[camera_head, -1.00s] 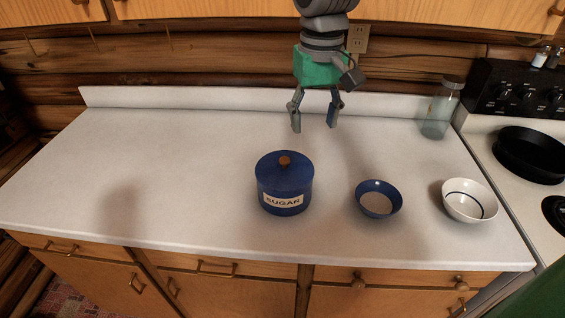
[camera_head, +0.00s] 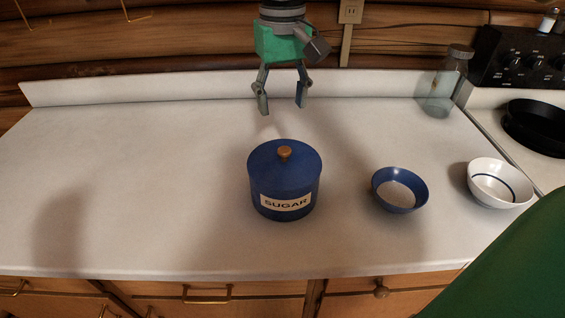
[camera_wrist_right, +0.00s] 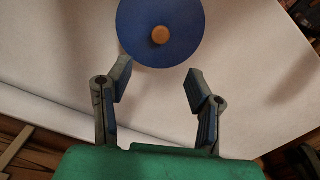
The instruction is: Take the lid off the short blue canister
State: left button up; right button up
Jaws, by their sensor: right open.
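The short blue canister (camera_head: 284,193) with a "SUGAR" label stands upright on the white counter. Its blue lid (camera_head: 262,156) sits on top and has a round wooden knob (camera_head: 285,153). My right gripper (camera_head: 282,108) is open and empty, pointing down above and behind the canister, apart from the lid. In the right wrist view the lid (camera_wrist_right: 160,15) and its knob (camera_wrist_right: 160,35) show from above, beyond the open fingertips (camera_wrist_right: 157,80), with the lid cut off by the top edge. My left gripper is not in view.
A blue bowl (camera_head: 412,187) and a white bowl (camera_head: 490,170) stand right of the canister. A glass jar (camera_head: 447,85) is at the back right, beside a stove with a black pan (camera_head: 535,130). The counter's left side is clear. A green shape fills the lower right corner.

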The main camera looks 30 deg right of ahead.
send_over(284, 149)
jog(key=f, duration=0.3)
jog(key=a+f, duration=0.1)
jog(key=f, duration=0.1)
jog(key=shift+w+f, duration=0.2)
jog(key=shift+w, duration=0.05)
jog(key=shift+w+d+f, duration=0.1)
jog(key=shift+d+f, duration=0.05)
jog(key=shift+f, duration=0.05)
jog(key=f, duration=0.3)
jog(key=s+d+f, duration=0.1)
jog(key=shift+d+f+b, duration=0.1)
jog(key=shift+f+b, duration=0.15)
jog(key=shift+b, duration=0.1)
jog(key=shift+w+f, duration=0.2)
jog(key=shift+f, duration=0.2)
jog(key=shift+a+r, duration=0.1)
jog(key=shift+a, duration=0.25)
jog(key=shift+s, duration=0.1)
grip_shut()
